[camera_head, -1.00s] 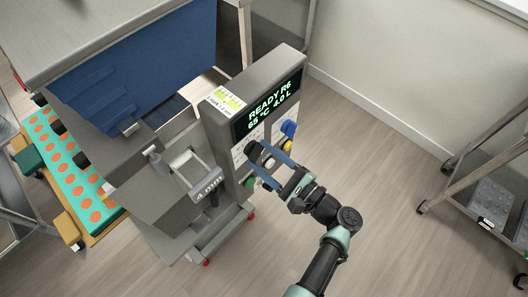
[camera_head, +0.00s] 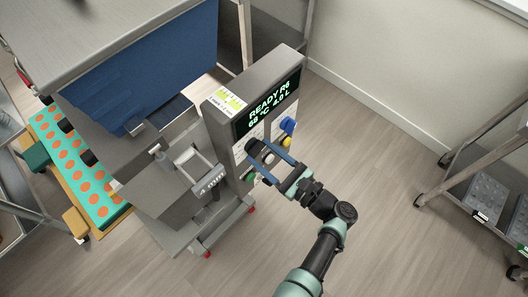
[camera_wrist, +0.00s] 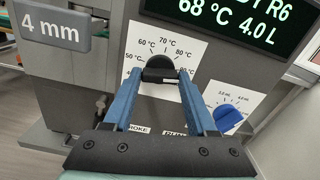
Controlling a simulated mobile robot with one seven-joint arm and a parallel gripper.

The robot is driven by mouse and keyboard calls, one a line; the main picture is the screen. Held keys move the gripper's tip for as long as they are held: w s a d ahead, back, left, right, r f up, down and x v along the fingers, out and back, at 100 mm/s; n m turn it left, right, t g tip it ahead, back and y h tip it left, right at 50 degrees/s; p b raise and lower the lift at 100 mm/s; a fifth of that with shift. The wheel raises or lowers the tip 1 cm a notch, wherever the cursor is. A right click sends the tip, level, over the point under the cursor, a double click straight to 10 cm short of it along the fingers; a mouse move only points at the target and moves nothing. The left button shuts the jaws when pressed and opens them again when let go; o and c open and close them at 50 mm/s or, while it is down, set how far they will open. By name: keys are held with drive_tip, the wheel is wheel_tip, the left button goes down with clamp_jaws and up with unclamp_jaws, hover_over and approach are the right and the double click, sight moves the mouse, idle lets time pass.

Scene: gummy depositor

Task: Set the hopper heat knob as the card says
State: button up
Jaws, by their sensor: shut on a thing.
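The black heat knob (camera_wrist: 158,66) sits on a white dial marked in °C, with 70 at the top. My gripper (camera_wrist: 160,77) is shut on the knob with its blue fingers, one at each side. In the head view my gripper (camera_head: 264,152) reaches the panel from the lower right.
A blue knob (camera_wrist: 227,118) on a second dial is close to the right of my fingers. A 4 mm plate (camera_wrist: 52,29) stands out at the left. A rack cart (camera_head: 480,190) stands far right; the floor between is clear.

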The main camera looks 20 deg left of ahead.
drive_tip(key=o, duration=1.4)
drive_tip(key=shift+c, duration=0.2)
drive_tip(key=b+v, duration=0.2)
drive_tip(key=v, duration=1.1)
